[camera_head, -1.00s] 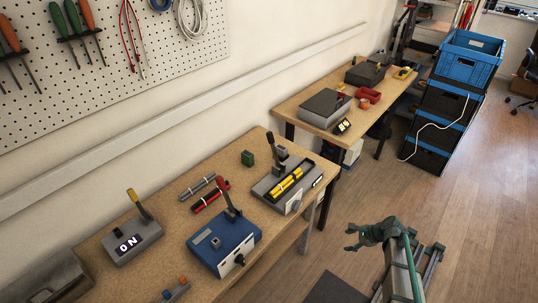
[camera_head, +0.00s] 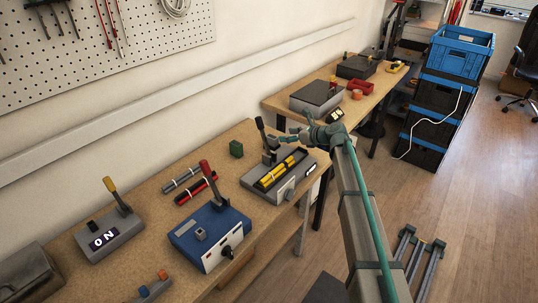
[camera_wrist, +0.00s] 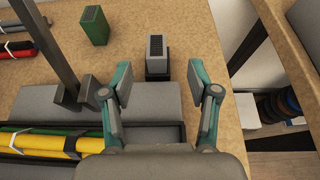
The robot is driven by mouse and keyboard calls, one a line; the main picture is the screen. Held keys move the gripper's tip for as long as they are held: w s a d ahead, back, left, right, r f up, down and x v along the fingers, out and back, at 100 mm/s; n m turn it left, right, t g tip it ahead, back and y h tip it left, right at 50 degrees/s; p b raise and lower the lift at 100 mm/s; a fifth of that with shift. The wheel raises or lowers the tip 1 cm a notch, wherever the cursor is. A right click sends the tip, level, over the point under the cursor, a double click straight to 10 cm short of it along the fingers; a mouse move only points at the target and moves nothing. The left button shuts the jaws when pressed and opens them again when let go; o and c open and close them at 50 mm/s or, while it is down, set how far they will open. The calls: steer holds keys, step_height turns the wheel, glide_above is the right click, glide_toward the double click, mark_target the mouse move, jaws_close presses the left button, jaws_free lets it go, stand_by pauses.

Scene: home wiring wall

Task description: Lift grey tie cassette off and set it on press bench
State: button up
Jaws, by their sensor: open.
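The grey tie cassette (camera_wrist: 157,48) is a small upright grey block with a dark ridged top face. It sits in a dark holder at the back of the grey lever tool (camera_wrist: 135,103) on the near bench. My gripper (camera_wrist: 159,77) is open and empty, one finger either side of the cassette's line in the wrist view, with the cassette beyond the tips. In the head view my gripper (camera_head: 287,139) is over the back right of the same tool (camera_head: 279,172). The far bench (camera_head: 290,88) carries grey box-shaped tools; I cannot tell which bench is the press bench.
A black lever (camera_head: 262,135) stands beside the cassette. A green block (camera_head: 236,149) is to its left. A blue tool (camera_head: 209,232) with a red-handled lever is nearer. Blue crates (camera_head: 452,80) stand on the floor at right.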

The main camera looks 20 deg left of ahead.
mark_target(268, 137)
steer(key=shift+w+a+f+b, duration=0.1)
steer(key=shift+a+f+b, duration=0.3)
steer(key=shift+f, duration=0.3)
steer(key=shift+w+a+f, duration=0.1)
steer(key=shift+w+a, duration=0.05)
steer(key=shift+a, duration=0.35)
steer(key=x, duration=0.3)
steer(key=shift+w+a+f+p, duration=0.1)
steer(key=shift+a+p, duration=0.15)
steer(key=shift+p, duration=0.05)
steer(key=shift+s+p+x, duration=0.15)
steer(key=shift+p+x, duration=0.15)
steer(key=shift+x, duration=1.2)
steer(key=shift+s+p+x, duration=0.15)
steer(key=shift+p+x, duration=0.15)
steer(key=shift+x, duration=1.25)
jaws_close()
